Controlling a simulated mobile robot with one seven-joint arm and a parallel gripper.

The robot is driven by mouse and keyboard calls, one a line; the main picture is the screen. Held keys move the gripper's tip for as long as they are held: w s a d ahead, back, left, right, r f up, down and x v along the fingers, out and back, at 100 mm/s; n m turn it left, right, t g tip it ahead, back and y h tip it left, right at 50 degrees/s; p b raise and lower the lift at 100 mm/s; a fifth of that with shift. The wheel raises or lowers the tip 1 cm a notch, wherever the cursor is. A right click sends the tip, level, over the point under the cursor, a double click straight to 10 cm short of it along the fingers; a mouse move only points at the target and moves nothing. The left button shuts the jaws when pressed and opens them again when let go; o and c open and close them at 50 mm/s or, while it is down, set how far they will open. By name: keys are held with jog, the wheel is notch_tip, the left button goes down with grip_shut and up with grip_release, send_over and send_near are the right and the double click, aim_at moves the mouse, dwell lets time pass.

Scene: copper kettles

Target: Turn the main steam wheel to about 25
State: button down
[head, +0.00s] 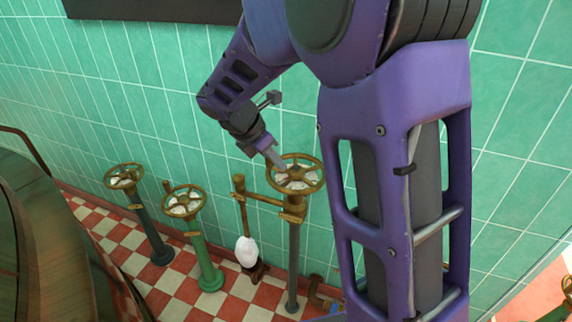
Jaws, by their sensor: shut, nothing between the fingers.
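Several brass handwheels with pale dial faces stand on posts along the tiled wall. The right one (303,176) is on a grey post, the middle one (184,202) on a green post and the left one (123,176) on a dark post. I cannot read any labels or dial numbers, so I cannot tell which is the main steam wheel. My gripper (278,162) is shut and empty. It points down at the left back part of the right wheel. I cannot tell whether its tips touch the wheel.
A large copper kettle (42,235) fills the left edge. A brass pipe with a white lump (246,251) on it stands between the middle and right posts. My purple column blocks the view right of the right wheel. Red and white checkered floor (185,292) is open in front.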

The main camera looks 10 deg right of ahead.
jog(key=b, duration=0.2)
send_near(310, 183)
jog(key=f, duration=0.4)
jog(key=shift+a+f, duration=0.4)
jog(key=shift+w+d+f, duration=0.2)
jog(key=shift+d, duration=0.3)
jog(key=shift+w+d+f, duration=0.25)
jog(key=shift+d, duration=0.25)
jog(key=shift+w+d+f, duration=0.3)
jog(key=shift+d, duration=0.25)
jog(key=shift+d, duration=0.1)
jog(key=shift+d+p, duration=0.3)
jog(key=shift+p, duration=0.1)
jog(key=shift+w+d+f, duration=0.1)
jog(key=shift+f, duration=0.1)
